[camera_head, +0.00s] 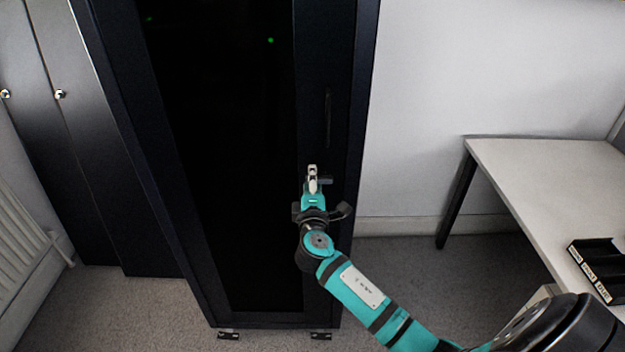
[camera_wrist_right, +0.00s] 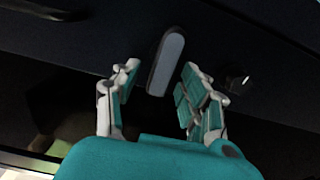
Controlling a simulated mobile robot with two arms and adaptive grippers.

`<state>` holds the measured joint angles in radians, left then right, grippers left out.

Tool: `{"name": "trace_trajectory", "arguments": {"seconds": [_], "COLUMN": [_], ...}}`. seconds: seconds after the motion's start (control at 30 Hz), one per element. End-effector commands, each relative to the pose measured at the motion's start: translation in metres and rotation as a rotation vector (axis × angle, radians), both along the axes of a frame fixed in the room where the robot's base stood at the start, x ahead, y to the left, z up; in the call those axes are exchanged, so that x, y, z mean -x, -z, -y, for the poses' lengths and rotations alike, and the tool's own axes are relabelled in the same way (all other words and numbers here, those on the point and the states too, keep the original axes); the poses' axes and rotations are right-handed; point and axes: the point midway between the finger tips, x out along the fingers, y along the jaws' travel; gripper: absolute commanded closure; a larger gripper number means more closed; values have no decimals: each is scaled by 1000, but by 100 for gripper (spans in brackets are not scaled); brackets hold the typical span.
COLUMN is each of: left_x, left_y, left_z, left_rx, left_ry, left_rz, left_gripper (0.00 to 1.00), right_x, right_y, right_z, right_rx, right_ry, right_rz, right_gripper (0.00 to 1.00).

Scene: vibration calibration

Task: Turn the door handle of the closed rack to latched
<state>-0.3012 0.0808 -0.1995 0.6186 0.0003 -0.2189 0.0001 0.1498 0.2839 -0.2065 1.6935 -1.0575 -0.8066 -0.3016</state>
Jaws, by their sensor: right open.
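The rack (camera_head: 230,150) is a tall black cabinet, its dark glazed door shut flush in the frame. In the right wrist view, a short door handle (camera_wrist_right: 166,62) with a grey face and dark sides stands out from the dark door, slightly tilted. My right gripper (camera_head: 312,173) is at the door's right side; its fingers also show in the right wrist view (camera_wrist_right: 160,75). They are open on either side of the handle, with visible gaps to both. In the head view the gripper largely hides the handle. My left gripper is not in view.
A dark vertical bar (camera_head: 328,118) is on the door above the gripper. A small dark knob (camera_wrist_right: 238,82) sits right of the fingers. A white table (camera_head: 550,175) with a black tray (camera_head: 600,262) stands at right; grey lockers (camera_head: 75,130) stand at left.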

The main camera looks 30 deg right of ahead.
Motion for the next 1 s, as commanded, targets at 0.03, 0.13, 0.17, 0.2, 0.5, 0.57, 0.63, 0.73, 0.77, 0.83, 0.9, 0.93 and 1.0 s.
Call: {"name": "trace_trajectory", "arguments": {"seconds": [0.03, 0.13, 0.17, 0.2, 0.5, 0.57, 0.63, 0.73, 0.77, 0.83, 0.9, 0.93, 1.0], "left_x": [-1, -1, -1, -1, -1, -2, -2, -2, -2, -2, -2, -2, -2], "left_y": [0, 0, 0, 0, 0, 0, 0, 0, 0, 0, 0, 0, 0], "left_z": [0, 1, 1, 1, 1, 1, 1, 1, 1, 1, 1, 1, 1], "left_rx": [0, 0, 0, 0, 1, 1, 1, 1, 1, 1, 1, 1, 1], "left_ry": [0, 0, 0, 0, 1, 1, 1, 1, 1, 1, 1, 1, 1], "left_rz": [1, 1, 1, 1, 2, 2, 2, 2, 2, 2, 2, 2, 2], "left_gripper": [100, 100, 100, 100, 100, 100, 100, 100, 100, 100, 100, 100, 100], "right_x": [7, 25, 30, 38, 84, 89, 93, 95, 95, 95, 95, 94, 94], "right_y": [2, 2, 2, 2, 2, 1, 1, 1, 1, 1, 1, 1, 1], "right_z": [-5, -16, -19, -24, -52, -55, -57, -58, -58, -58, -58, -58, -58], "right_rx": [-2, -3, -3, -3, -2, -1, -1, 0, 0, 0, 0, 0, 0], "right_ry": [-1, -2, -2, -1, -1, 0, 0, 0, 1, 0, 0, 0, 0], "right_rz": [-2, -4, -4, -4, -5, -3, -3, -2, -2, -2, -2, -2, -2], "right_gripper": [56, 56, 56, 56, 56, 56, 56, 56, 56, 56, 56, 56, 56]}}
